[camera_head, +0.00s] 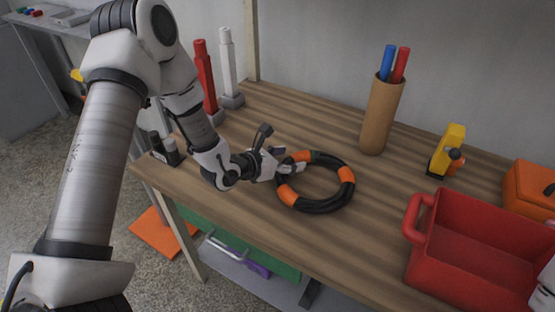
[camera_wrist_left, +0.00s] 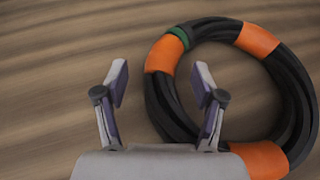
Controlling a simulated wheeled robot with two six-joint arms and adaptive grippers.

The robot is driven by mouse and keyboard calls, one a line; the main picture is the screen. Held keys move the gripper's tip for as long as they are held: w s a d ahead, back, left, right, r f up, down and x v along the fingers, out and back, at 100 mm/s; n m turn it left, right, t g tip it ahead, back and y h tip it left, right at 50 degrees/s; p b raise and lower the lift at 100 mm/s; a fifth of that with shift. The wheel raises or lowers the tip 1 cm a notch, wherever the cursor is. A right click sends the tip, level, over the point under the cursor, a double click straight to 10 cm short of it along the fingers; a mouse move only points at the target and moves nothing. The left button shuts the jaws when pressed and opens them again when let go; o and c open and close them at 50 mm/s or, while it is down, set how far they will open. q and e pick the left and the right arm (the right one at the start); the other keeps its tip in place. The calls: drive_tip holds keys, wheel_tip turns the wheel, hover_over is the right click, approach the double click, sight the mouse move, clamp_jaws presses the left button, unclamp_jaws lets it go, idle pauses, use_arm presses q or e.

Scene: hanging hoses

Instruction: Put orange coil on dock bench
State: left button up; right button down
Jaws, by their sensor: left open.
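The orange coil (camera_head: 316,202) is a black hose ring with orange bands and a green mark, lying flat on the wooden bench (camera_head: 235,185). It also shows in the left wrist view (camera_wrist_left: 292,95), filling the right side. My left gripper (camera_head: 290,162) is open at the left side of the coil. In the left wrist view its two fingers (camera_wrist_left: 160,85) are spread, one outside the ring and one over its inner opening. The coil's left side lies between or just below the fingers; I cannot tell whether they touch it. A white part at the right edge may be my right arm; its gripper does not show.
A red open bin (camera_head: 480,215) and an orange case (camera_head: 530,182) stand at the right. A cardboard tube with blue and red rods (camera_head: 380,118), a yellow tool (camera_head: 446,150), and red (camera_head: 206,80) and white (camera_head: 227,65) posts stand behind. Bare wood surrounds the coil.

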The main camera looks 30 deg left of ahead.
use_arm(q)
drive_tip(key=p+v, duration=0.2)
drive_tip(key=v, duration=0.8)
drive_tip(key=shift+s+a+r, duration=0.15)
drive_tip(key=shift+a+r, duration=0.05)
drive_tip(key=shift+r, duration=0.05)
drive_tip(key=shift+s+a, duration=0.1)
drive_tip(key=shift+s, duration=0.3)
